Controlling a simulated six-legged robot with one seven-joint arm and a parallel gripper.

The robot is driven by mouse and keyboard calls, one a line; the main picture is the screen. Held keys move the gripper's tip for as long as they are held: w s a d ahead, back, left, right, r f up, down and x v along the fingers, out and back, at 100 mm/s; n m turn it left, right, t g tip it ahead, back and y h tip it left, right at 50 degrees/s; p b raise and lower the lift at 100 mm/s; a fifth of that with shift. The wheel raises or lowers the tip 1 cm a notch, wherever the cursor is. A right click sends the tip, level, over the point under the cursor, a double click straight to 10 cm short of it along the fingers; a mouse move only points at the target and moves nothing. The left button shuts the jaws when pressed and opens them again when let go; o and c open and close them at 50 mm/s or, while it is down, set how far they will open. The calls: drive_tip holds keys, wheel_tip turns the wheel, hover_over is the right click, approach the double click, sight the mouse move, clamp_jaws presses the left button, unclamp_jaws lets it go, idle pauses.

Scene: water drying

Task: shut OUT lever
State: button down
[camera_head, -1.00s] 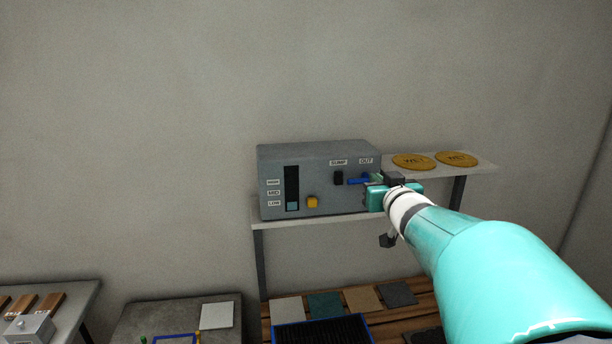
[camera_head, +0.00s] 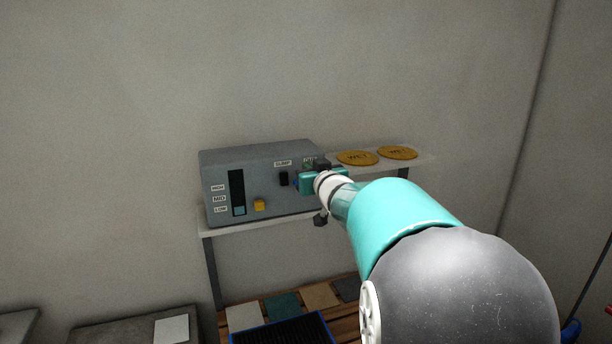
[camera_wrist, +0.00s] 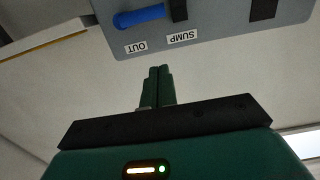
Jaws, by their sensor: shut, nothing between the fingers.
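The blue OUT lever (camera_wrist: 138,17) lies sideways, roughly level, on the grey control box (camera_wrist: 225,25), beside the OUT label (camera_wrist: 136,46). In the head view only a sliver of blue shows at the left of my gripper, which hides the rest. My gripper (camera_wrist: 159,70) is shut and empty. In the wrist view its fingertips point at the box's labelled face, apart from the lever in the picture; the gap in depth is hard to judge. In the head view my gripper (camera_head: 308,180) is at the box's right end.
The black SUMP switch (camera_head: 284,179) is left of my gripper, and a yellow button (camera_head: 259,205) is lower on the box. Two round wooden discs (camera_head: 357,158) lie on the shelf (camera_head: 418,160) to the right. Coloured tiles (camera_head: 283,306) and a dark tray are below.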

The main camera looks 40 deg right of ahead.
drive_tip(key=w+f, duration=0.2)
drive_tip(key=w+d+f, duration=0.1)
drive_tip(key=f, duration=0.1)
drive_tip(key=shift+w, duration=0.4)
